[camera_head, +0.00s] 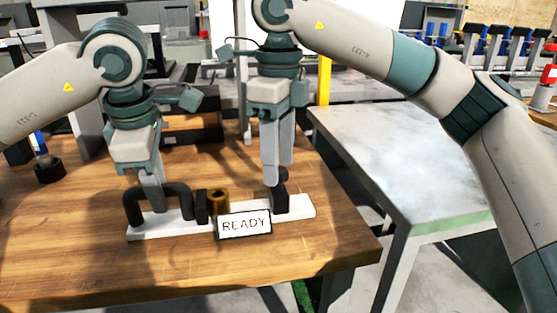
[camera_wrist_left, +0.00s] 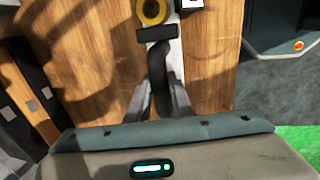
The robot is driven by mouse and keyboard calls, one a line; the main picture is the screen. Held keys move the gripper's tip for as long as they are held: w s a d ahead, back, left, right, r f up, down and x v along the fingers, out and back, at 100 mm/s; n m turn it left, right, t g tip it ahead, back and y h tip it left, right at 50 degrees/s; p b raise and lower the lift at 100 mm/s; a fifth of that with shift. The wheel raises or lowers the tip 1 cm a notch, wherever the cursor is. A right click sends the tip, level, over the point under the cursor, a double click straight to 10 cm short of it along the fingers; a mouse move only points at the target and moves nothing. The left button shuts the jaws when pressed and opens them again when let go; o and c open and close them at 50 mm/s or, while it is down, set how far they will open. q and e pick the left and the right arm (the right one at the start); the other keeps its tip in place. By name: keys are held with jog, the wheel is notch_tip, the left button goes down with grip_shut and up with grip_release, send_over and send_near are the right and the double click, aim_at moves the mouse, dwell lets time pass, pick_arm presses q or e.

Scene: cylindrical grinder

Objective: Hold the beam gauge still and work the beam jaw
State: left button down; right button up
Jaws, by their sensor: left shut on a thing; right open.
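The beam gauge is a white beam (camera_head: 150,232) lying on the wooden table, with a black arched handle (camera_head: 178,190) at its left end. A black block and a brass ring (camera_head: 218,199) stand near its middle. The dark beam jaw (camera_head: 281,202) stands toward the right end. My left gripper (camera_head: 153,203) is shut on the handle; the left wrist view shows the handle (camera_wrist_left: 162,80) between its fingers, with the ring (camera_wrist_left: 153,11) beyond. My right gripper (camera_head: 276,180) is open, pointing down at the jaw. Its fingers partly hide the jaw; contact there is unclear.
A white READY sign (camera_head: 244,224) stands in front of the beam. The wooden table (camera_head: 80,260) is clear in front. A grey-topped bench (camera_head: 400,160) stands to the right, across a gap. A dark box (camera_head: 190,127) lies behind the gauge.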

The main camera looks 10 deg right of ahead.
jog(key=shift+f, duration=0.3)
jog(key=c, duration=0.8)
jog(key=shift+a, duration=2.25)
jog(key=o, duration=0.8)
notch_tip(320, 180, up, 12)
